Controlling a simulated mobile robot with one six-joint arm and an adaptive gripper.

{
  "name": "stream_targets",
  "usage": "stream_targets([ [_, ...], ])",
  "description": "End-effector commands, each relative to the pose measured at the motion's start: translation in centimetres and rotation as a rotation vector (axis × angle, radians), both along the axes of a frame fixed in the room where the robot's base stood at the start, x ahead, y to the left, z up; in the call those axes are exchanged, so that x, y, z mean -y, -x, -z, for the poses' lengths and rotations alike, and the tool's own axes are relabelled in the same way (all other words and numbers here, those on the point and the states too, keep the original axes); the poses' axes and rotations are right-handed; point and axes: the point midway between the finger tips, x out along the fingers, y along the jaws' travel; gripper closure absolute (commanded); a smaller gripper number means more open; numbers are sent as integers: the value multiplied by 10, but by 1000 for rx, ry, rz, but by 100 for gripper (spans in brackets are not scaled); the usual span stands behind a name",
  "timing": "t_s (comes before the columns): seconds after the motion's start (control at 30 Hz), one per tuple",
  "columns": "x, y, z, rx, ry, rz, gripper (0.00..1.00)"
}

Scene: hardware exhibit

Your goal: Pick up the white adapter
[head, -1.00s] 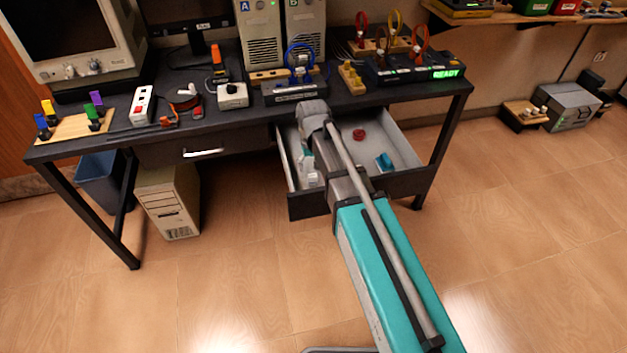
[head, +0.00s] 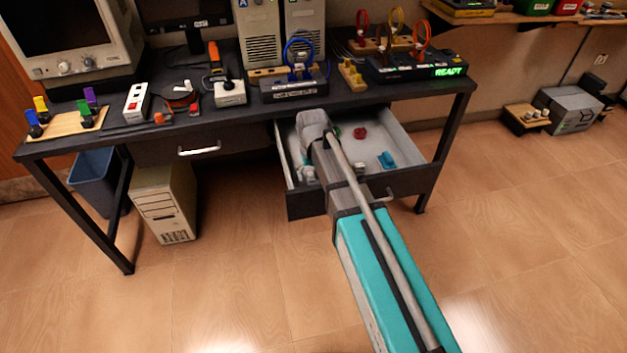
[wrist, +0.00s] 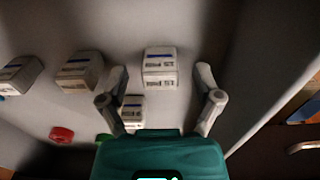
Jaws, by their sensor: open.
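Several white box-shaped adapters with dark-blue label bands lie in the open drawer (head: 405,135). In the wrist view, one white adapter (wrist: 160,68) lies at the middle, between and just beyond my gripper's fingertips (wrist: 161,72). A smaller-looking white block (wrist: 132,111) shows nearer, beside the left finger. Two more adapters lie to the left, one at the left middle (wrist: 80,71) and one at the far left (wrist: 20,75). My gripper is open and empty, and I cannot tell its exact height above the adapter. In the head view my arm hides most of the gripper.
A red round item (head: 360,132) and a blue item (head: 387,160) lie in the drawer. The drawer wall (wrist: 245,75) runs close to the right finger. The black desk (head: 240,113) above holds electronics, cables and a switch box.

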Motion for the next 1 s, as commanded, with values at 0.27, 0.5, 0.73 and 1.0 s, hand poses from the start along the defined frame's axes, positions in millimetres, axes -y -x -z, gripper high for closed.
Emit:
stream_targets([
  [0.27,0,0,0,0,0,0,17],
  [0.5,0,0,0,0,0,-1,26],
  [0.73,-1,0,0,0,0,-1,69],
  [1.0,-1,0,0,0,0,-1,100],
])
